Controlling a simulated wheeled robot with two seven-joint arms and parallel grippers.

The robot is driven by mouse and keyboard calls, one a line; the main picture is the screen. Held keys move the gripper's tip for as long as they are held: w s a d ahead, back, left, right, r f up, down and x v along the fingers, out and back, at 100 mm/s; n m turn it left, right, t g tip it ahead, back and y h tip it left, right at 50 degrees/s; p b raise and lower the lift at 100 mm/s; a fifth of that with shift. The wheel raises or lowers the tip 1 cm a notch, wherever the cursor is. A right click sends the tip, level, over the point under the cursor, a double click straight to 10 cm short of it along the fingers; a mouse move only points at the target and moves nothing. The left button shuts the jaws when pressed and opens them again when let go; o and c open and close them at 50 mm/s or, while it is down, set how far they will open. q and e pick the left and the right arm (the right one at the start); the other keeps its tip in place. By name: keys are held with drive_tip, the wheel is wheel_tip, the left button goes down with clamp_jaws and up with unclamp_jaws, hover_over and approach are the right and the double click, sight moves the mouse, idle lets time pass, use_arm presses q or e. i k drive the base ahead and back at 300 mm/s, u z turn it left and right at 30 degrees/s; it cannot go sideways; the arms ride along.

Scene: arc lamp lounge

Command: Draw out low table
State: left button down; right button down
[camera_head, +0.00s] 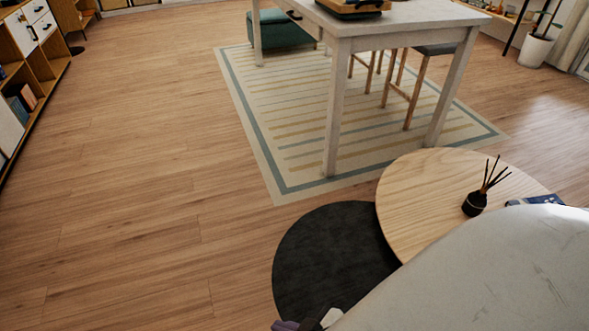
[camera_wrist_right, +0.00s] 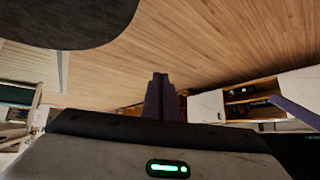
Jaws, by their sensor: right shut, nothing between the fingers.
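The low table (camera_head: 325,262) is a dark round top, partly tucked under the left edge of a higher pale-wood table (camera_head: 432,190). Its right part is hidden under that table, and my right arm covers some of the lower right. It also shows as a dark disc at the top left of the right wrist view (camera_wrist_right: 65,18). My right gripper (camera_head: 284,325) is at the bottom of the head view, by the low table's near edge. In the right wrist view its fingers (camera_wrist_right: 160,78) are together and empty, apart from the disc. My left gripper is out of view.
A black reed diffuser (camera_head: 475,203) and a dark blue item (camera_head: 535,200) sit on the wooden table. A tall white table (camera_head: 338,100) stands behind on a striped rug (camera_head: 262,130). Bare wooden floor (camera_head: 130,230) lies open to the left, up to a shelf unit (camera_head: 38,75).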

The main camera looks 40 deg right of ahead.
sight(336, 254)
drive_tip(key=u, duration=1.1)
drive_tip(key=i, duration=0.9)
drive_tip(key=z, duration=1.35)
drive_tip(key=i, duration=2.75)
drive_tip(key=z, duration=3.3)
drive_tip(key=i, duration=1.25)
drive_tip(key=z, duration=2)
